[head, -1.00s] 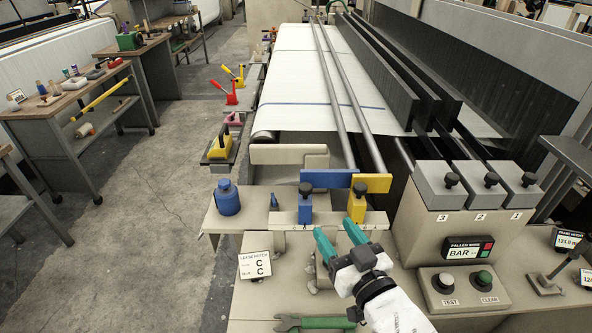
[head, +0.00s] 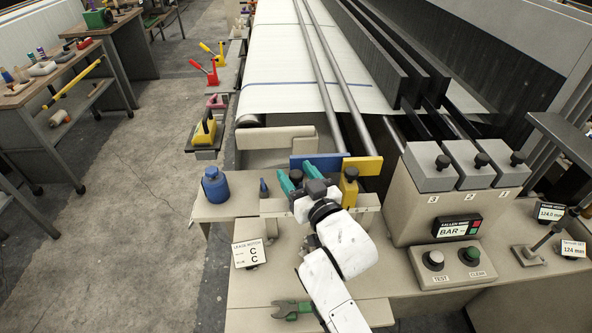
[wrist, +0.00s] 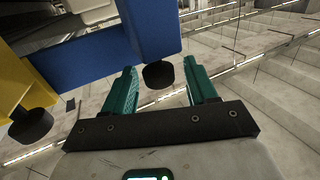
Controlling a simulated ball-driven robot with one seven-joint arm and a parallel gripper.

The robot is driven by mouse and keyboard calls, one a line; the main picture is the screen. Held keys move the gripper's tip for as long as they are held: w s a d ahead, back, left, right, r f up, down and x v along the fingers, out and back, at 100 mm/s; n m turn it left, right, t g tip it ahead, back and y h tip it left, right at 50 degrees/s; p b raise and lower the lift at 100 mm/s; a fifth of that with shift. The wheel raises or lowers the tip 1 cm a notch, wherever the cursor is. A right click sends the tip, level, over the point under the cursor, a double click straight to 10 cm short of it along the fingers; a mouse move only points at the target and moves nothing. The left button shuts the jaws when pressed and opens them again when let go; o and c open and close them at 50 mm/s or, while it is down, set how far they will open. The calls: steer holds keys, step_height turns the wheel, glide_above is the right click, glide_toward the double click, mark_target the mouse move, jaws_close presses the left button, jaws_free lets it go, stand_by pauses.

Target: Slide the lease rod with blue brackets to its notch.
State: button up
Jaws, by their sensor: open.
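Two grey lease rods run back over the white warp. The left rod (head: 322,75) ends at the blue bracket (head: 312,162); the right one ends at the yellow bracket (head: 366,167). My gripper (head: 290,181) is open at the blue bracket's front and hides its lower part. In the wrist view, the blue bracket (wrist: 155,25) hangs above the teal fingers, and its black knob (wrist: 158,75) shows between the fingertips, with gaps at both sides. The beige notch rail (head: 370,214) is partly covered by my arm; no notch can be made out.
A card reading "LEASE NOTCH C C" (head: 249,253) stands at the left. A blue bottle (head: 215,186) is left of the rail. The yellow bracket's knob (head: 350,174) is close right of my gripper.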

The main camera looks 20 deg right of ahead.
steer(key=shift+w, duration=0.4)
steer(key=shift+c, duration=0.2)
jaws_close()
